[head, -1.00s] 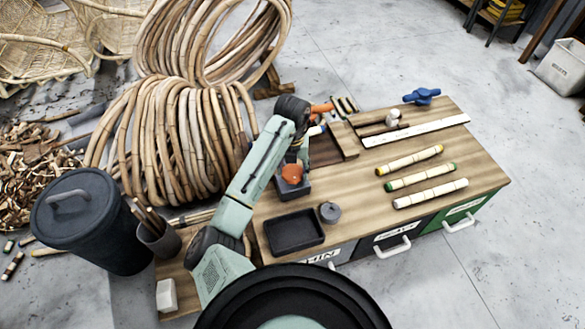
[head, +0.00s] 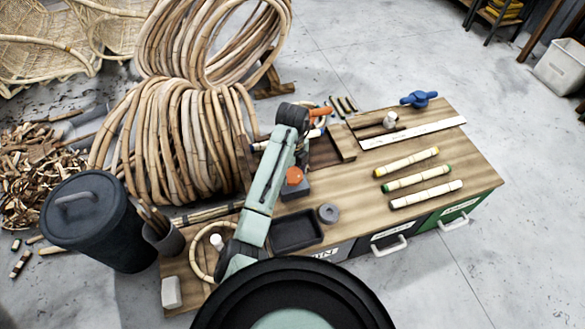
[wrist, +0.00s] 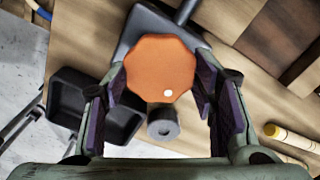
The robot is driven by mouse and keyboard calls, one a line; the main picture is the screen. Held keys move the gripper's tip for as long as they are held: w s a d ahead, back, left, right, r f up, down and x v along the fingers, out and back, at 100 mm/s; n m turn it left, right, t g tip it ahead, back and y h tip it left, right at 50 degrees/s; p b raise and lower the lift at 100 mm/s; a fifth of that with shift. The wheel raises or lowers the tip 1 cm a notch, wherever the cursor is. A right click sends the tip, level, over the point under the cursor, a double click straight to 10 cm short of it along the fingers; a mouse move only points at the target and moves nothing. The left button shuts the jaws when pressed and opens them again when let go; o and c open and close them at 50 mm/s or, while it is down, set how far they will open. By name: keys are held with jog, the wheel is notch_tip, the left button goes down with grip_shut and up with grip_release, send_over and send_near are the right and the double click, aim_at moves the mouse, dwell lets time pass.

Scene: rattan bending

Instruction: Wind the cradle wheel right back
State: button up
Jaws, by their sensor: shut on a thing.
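The cradle wheel is an orange, many-sided knob (head: 294,177) on a dark grey block (head: 298,191) on the bench. In the wrist view the wheel (wrist: 158,68) fills the middle, with one white dot near its lower edge. My gripper (wrist: 160,84) is shut on the wheel, with a dark purple-padded finger on either side of it. The dark block (wrist: 133,40) shows behind the wheel. In the head view my arm hides the gripper and part of the block.
A black tray (head: 297,246) and a grey ring-shaped piece (head: 328,214) are close by. Several marked rattan pieces (head: 417,179) lie to the right, with a white ruler (head: 412,132) behind. A rattan loop (head: 197,262) is left of my arm. A dark bin (head: 97,225) stands left.

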jog(key=n+p, duration=0.4)
jog(key=n, duration=0.2)
jog(key=shift+r+p, duration=0.2)
jog(key=shift+p, duration=0.1)
jog(key=n+p, duration=0.2)
jog(key=n, duration=0.4)
jog(key=shift+f+p, duration=0.1)
jog(key=shift+p, duration=0.3)
jog(key=n, duration=0.3)
jog(key=shift+f+n, duration=0.1)
jog(key=shift+n, duration=0.2)
jog(key=n, duration=0.3)
jog(key=shift+n, duration=0.3)
jog(key=n, duration=0.6)
jog(key=shift+a, duration=0.1)
jog(key=shift+n, duration=0.4)
jog(key=o, duration=1.1)
jog(key=shift+o, duration=0.2)
